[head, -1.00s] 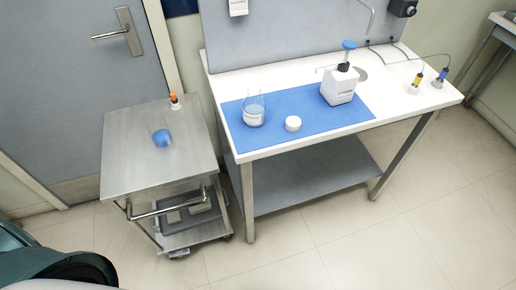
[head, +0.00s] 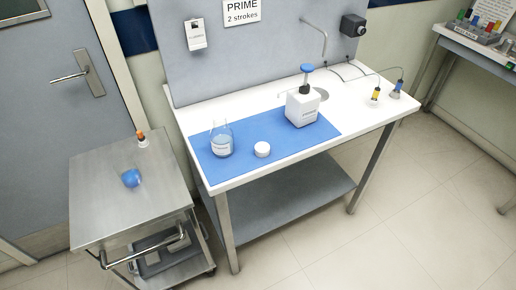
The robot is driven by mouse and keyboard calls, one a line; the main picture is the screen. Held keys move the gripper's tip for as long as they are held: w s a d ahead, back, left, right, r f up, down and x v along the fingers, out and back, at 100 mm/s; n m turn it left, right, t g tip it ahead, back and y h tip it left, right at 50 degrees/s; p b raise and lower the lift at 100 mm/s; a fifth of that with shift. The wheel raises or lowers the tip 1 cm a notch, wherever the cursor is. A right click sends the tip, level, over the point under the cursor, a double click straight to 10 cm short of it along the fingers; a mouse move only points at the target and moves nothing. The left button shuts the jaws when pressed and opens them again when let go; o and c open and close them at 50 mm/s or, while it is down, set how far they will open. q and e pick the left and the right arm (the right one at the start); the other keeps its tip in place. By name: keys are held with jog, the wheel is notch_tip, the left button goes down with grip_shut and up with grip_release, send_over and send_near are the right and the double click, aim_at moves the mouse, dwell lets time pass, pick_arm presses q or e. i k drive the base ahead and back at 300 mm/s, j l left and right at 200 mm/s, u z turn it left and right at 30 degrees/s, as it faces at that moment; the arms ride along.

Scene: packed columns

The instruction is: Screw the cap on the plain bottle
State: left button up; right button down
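A white bottle with a blue pump top (head: 303,107) stands upright on the blue mat (head: 325,128) on the white table. A clear glass vessel with a label (head: 221,148) stands at the mat's left. A low round white piece (head: 262,149), like a lid or small jar, lies between them. A rounded blue object (head: 131,178) lies on the steel cart, and a small orange-topped vial (head: 142,139) stands behind it. I cannot tell which of these is the plain bottle or its cap. Neither of my grippers is in view.
The steel cart (head: 95,205) stands left of the white table (head: 365,118) and is mostly bare on top. Yellow-topped (head: 376,94) and blue-topped (head: 395,90) items with cables stand at the table's right end. Another bench with coloured items (head: 485,32) is at upper right. Floor in front is clear.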

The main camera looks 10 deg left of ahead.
aim_at(221, 137)
jog(key=l+u, duration=0.1)
jog(key=u, duration=0.2)
jog(key=i+l+u, duration=0.1)
jog(key=u, duration=0.25)
jog(key=l+u, duration=0.5)
jog(key=l, duration=1.65)
